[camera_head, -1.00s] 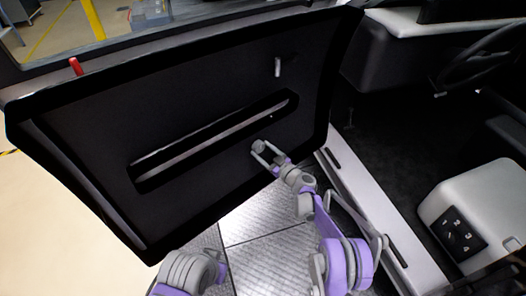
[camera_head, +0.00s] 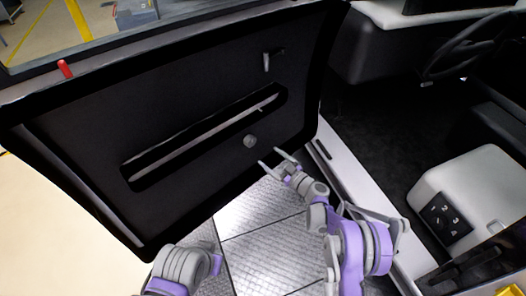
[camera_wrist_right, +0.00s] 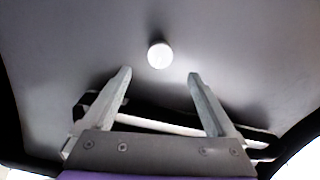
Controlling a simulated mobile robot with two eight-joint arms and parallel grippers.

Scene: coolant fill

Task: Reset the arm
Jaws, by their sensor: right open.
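My right gripper (camera_head: 279,160) is open and empty, just off the inner face of the open black vehicle door (camera_head: 100,140). A round grey knob (camera_head: 250,141) on the door panel lies a little to the left of its fingertips. In the right wrist view the open gripper (camera_wrist_right: 158,76) has nothing between its fingers, and the lit knob (camera_wrist_right: 160,55) shows just beyond the tips, apart from them. Of my left arm only a grey and purple link shows at the bottom; my left gripper is out of view.
The door has a long recessed handle slot (camera_head: 205,137), a small latch lever (camera_head: 271,60) and a red pin (camera_head: 65,69). A metal tread floor (camera_head: 262,225) lies below. The numbered button panel (camera_head: 446,219), white console and steering wheel (camera_head: 470,52) are at right.

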